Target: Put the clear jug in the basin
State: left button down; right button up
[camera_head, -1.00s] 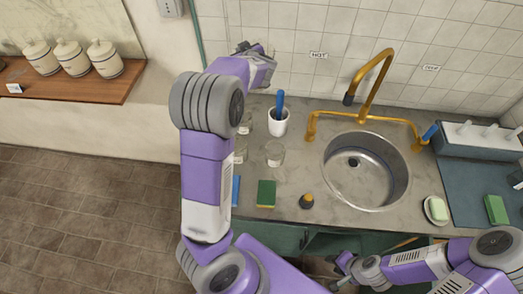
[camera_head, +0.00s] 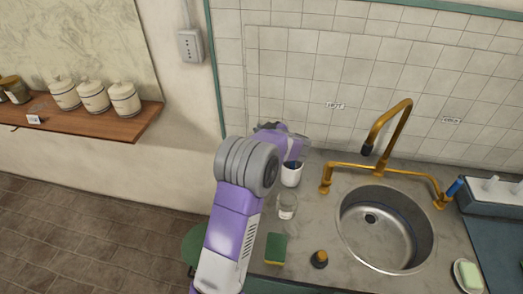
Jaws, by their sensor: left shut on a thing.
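The basin (camera_head: 408,257) is a round, empty steel sink set in the grey counter at right. A clear glass vessel (camera_head: 287,206) with a pale label stands on the counter left of the basin; I cannot tell whether it is the clear jug. My left gripper (camera_head: 290,140) is above the back of the counter by the tiled wall, behind the white cup. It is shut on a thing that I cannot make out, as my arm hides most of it. My right gripper is out of view.
A white cup (camera_head: 291,177) holds a blue-handled tool. A brass tap (camera_head: 386,128) arches behind the basin. A soap dish (camera_head: 467,275) is at right.

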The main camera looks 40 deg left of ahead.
pick_arm(q)
jog(key=shift+f+b, duration=0.65)
jog(key=shift+f, duration=2.65)
jog(key=shift+f, duration=0.2)
jog(key=c, duration=1.2)
grip_release()
